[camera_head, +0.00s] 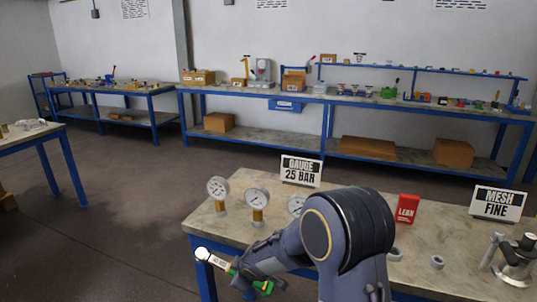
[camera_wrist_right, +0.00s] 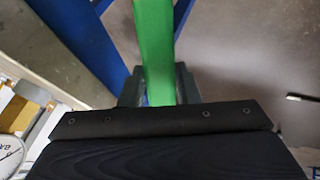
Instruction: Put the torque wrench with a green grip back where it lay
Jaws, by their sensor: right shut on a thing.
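The torque wrench (camera_head: 215,261) has a round light head, a pale shaft with a small label and a green grip. It is held in the air at the near left corner of the front table (camera_head: 225,230), apart from the tabletop. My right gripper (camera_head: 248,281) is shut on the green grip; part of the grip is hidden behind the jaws. In the right wrist view the green grip (camera_wrist_right: 154,45) runs between the two dark fingers of the gripper (camera_wrist_right: 158,88). My left gripper is not in view.
Gauges (camera_head: 257,203) stand along the front table's left side by a "GAUGE 25 BAR" sign (camera_head: 301,170). A red "LEAN" box (camera_head: 407,209), grey rings (camera_head: 437,262), a "MESH FINE" sign (camera_head: 497,203) and a metal vessel (camera_head: 518,258) are to the right. My arm hides the table's middle.

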